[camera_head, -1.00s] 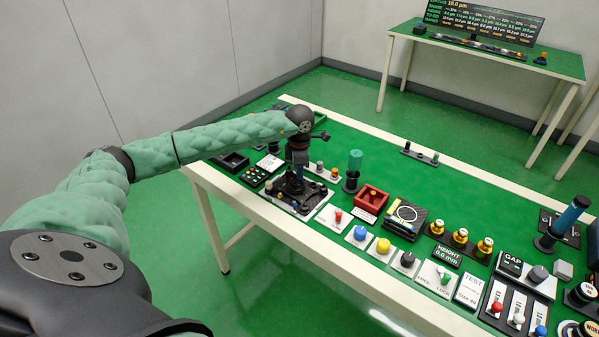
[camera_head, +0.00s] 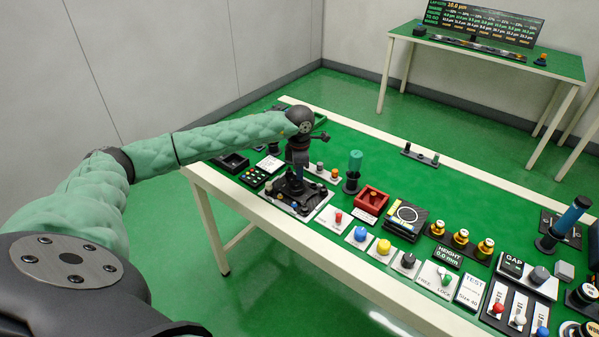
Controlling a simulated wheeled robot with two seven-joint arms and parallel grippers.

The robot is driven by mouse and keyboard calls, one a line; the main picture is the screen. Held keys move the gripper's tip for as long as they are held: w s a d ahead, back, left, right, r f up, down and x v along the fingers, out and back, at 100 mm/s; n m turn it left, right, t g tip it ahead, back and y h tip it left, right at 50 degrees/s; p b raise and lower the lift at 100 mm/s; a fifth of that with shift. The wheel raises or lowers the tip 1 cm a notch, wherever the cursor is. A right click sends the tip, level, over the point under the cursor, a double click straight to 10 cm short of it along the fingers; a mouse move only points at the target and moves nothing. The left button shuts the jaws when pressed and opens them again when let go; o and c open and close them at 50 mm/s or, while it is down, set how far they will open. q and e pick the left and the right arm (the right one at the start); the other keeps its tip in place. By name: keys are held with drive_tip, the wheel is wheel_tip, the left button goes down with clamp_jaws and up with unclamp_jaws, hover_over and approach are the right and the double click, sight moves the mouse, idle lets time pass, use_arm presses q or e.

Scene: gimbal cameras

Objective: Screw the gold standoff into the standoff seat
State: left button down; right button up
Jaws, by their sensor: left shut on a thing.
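My left gripper (camera_head: 297,182) points straight down at the far left part of the green-topped table. It is over a dark fixture on a pale plate (camera_head: 318,207). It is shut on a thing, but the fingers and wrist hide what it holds. I cannot make out the gold standoff or the standoff seat for certain. Small orange-brown and grey pegs (camera_head: 320,167) stand on a light plate just right of the gripper. My right gripper is not in view.
A dark green-topped cylinder (camera_head: 354,170), a red tray (camera_head: 371,198) and gold knobbed pieces (camera_head: 460,238) stand to the right. Coloured buttons line the front edge. A black tray (camera_head: 232,163) is left of the gripper. The table's back middle is mostly clear.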

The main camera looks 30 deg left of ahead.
use_arm(q)
drive_tip(key=shift+s+f, duration=0.1)
drive_tip(key=shift+f, duration=0.1)
drive_tip(key=c, duration=1.3)
unclamp_jaws()
drive_tip(key=shift+a+f, duration=0.1)
drive_tip(key=shift+w+r, duration=0.2)
drive_tip(key=shift+r, duration=0.5)
drive_tip(key=shift+r+b, duration=0.9)
drive_tip(key=shift+r, duration=2.4)
